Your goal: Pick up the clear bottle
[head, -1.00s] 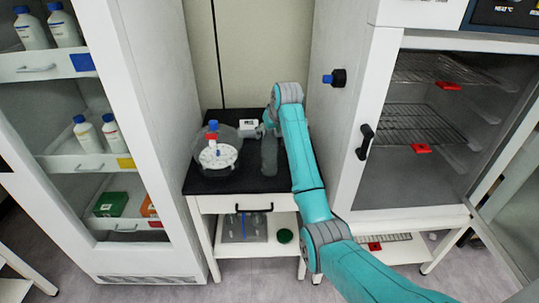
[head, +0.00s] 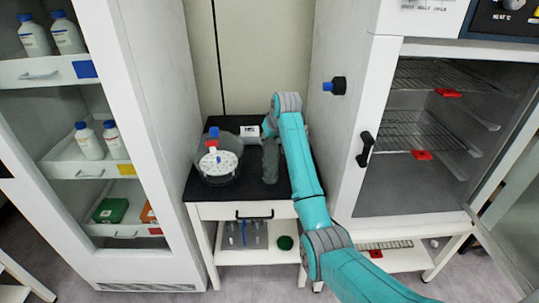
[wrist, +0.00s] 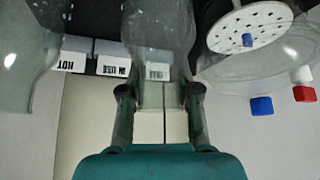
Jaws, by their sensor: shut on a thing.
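The clear bottle (wrist: 158,28) fills the upper middle of the wrist view, see-through, with a pale label seen on or through it. My gripper (wrist: 159,93) has one finger on each side of the bottle's narrower part and is shut on it. In the head view my teal arm reaches over the black-topped stand, and its grey end hides most of the gripper and bottle there. I cannot tell whether the bottle's base is off the surface.
A clear chamber with a white perforated disc (head: 219,164) stands left of my arm. A cabinet (head: 155,120) stands left, an open oven (head: 420,175) right.

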